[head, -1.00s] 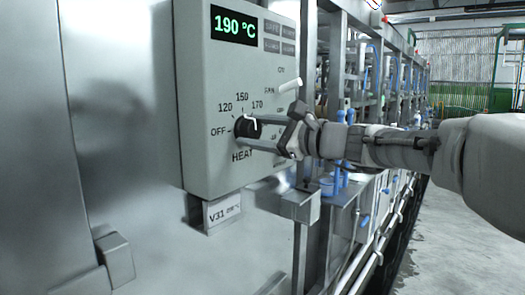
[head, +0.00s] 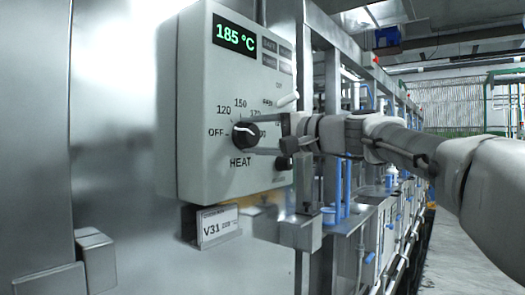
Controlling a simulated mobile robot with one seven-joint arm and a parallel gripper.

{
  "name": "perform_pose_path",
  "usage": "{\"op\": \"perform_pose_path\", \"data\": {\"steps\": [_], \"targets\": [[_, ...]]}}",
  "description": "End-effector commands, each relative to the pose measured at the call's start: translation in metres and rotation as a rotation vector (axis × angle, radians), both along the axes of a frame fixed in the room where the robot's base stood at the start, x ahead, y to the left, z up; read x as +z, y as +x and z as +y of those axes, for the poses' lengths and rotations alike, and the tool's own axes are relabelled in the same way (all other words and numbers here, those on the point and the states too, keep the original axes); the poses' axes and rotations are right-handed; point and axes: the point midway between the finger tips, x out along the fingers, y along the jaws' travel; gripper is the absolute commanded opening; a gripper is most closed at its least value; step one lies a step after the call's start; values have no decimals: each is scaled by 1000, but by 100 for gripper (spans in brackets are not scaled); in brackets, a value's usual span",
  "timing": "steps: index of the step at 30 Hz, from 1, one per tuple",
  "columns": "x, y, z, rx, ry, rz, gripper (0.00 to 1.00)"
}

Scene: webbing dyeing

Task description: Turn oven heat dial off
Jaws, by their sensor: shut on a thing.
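The black heat dial (head: 243,134) sits low on the grey control box (head: 205,172), above the word HEAT. Its white mark lies nearly level and points left, toward the OFF label (head: 216,133). The labels 120 and 150 stand above the dial. My gripper (head: 252,136) reaches in from the right, with one finger above and one below the dial, and is shut on it. The fingers and wrist hide the dial's right side and some labels there. The green display (head: 235,38) reads 185 °C.
A white lever (head: 288,99) sticks out of the box above my gripper. A V31 tag (head: 217,226) hangs below the box. Metal frames and blue parts line the right side, behind my arm. A steel block (head: 96,262) juts out at lower left.

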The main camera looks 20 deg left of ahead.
Motion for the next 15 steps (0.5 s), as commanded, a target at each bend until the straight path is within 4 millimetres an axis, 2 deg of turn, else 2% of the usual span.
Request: {"op": "perform_pose_path", "data": {"steps": [1, 15], "targets": [[-5, 0, 0, 1, -16, -42, 8], [-3, 0, 0, 1, -145, -348, 8]]}}
